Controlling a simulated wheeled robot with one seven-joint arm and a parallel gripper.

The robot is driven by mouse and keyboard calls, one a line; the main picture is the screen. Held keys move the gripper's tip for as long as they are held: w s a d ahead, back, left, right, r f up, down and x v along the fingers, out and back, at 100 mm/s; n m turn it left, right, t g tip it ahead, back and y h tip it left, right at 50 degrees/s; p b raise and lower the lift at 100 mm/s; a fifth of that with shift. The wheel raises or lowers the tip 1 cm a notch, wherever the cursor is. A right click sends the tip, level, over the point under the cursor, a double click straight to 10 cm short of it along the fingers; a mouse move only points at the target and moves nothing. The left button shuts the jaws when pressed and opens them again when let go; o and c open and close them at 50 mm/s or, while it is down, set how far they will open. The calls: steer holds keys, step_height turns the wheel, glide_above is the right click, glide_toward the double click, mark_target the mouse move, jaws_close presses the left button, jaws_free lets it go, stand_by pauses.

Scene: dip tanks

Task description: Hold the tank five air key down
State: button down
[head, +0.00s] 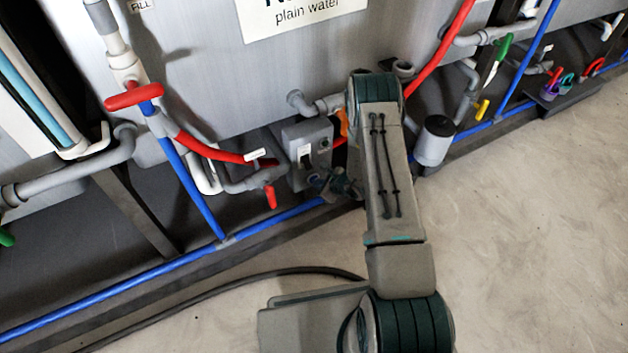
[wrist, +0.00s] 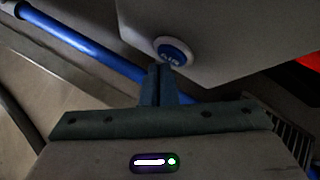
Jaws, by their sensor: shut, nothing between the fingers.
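The air key (wrist: 173,52) is a round blue button in a pale ring, marked with small white letters that look like "AIR". It sits on the face of a grey box (wrist: 225,40) in the wrist view. My gripper (wrist: 158,68) is shut and empty, its fingertips overlapping the lower left edge of the key's ring. I cannot tell whether they touch the key or whether it is pressed in. In the head view, a grey control box (head: 305,142) stands at the tank's foot beside my arm, whose end hides its lower right; the blue key is not visible there.
A tank wall (head: 220,80) with a "plain water" sign (head: 300,8) rises behind. Red-handled valve (head: 135,97), red hose (head: 215,152) and blue pipe (head: 190,185) lie left of the box. A grey canister (head: 434,140) stands to the right. The floor (head: 530,220) at right is clear.

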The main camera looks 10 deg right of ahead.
steer(key=shift+w+a, duration=0.15)
steer(key=shift+w, duration=0.25)
stand_by(1.5)
stand_by(0.4)
steer(key=shift+s+d+b, duration=0.3)
steer(key=shift+s, duration=0.5)
steer(key=s, duration=0.1)
steer(key=s+d, duration=0.1)
steer(key=s, duration=0.2)
steer(key=shift+s+d, duration=0.3)
steer(key=shift+s, duration=0.1)
